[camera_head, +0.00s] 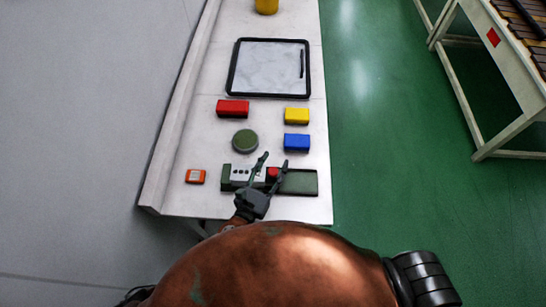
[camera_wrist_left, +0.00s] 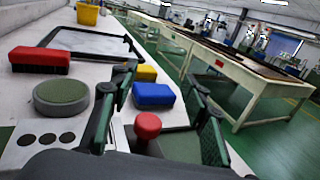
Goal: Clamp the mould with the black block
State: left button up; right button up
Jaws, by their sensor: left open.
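The mould fixture is a long green tray (camera_head: 300,183) at the near end of the table. On its left part lies a white plate with several dark round holes (camera_head: 239,174), which I take for the mould. A red knob (camera_head: 273,173) stands beside the plate; in the left wrist view the red round knob (camera_wrist_left: 147,125) sits on a short stem. I cannot make out a separate black block; what lies under the knob is mostly hidden. My left gripper (camera_head: 274,162) is open over the fixture, its fingers (camera_wrist_left: 162,85) on either side of the knob. My right gripper is not in view.
Beyond the fixture are a green round disc (camera_head: 245,141), a blue block (camera_head: 297,143), a yellow block (camera_head: 297,115) and a red block (camera_head: 233,107). A black-rimmed tray (camera_head: 232,80) lies farther back. An orange box (camera_head: 195,176) sits to the left.

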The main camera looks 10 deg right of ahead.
aim_at(273, 171)
pick_arm(q)
notch_tip(273, 171, up, 5)
jog(key=shift+f, duration=0.1)
dwell(0.7)
